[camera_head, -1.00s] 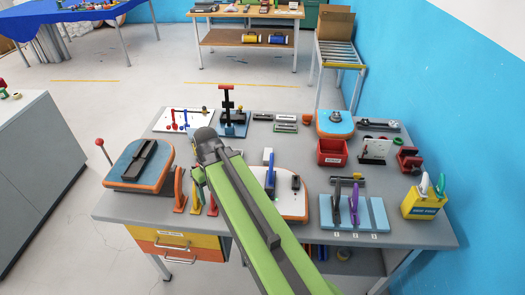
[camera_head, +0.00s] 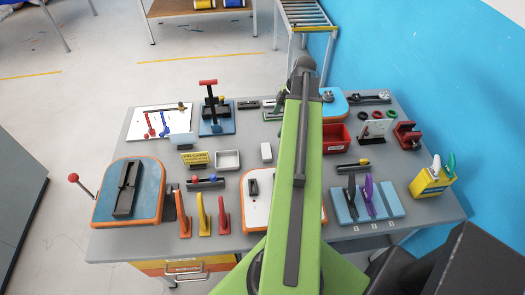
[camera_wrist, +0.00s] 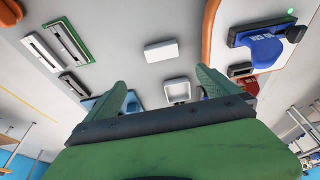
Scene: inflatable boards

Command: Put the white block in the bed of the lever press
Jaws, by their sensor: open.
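The white block (camera_head: 266,152) stands on the grey table near its middle. It also shows in the wrist view (camera_wrist: 161,52), beyond my fingertips and apart from them. The lever press seems to be the blue-based device (camera_head: 217,126) with dark uprights and a red T-handle, at the back left. I cannot be certain of this, and its bed is not clear. A blue base (camera_wrist: 98,103) shows partly behind a finger in the wrist view. My gripper (camera_wrist: 165,88) is open and empty above the table. In the head view my arm hides most of it.
A white open tray (camera_head: 228,160) sits left of the block. A blue-topped board (camera_head: 148,200) with a red-knobbed lever is at the left. Orange and yellow stands (camera_head: 202,214) are in front. A red bin (camera_head: 336,138) and light-blue rack (camera_head: 385,204) are right of my arm.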

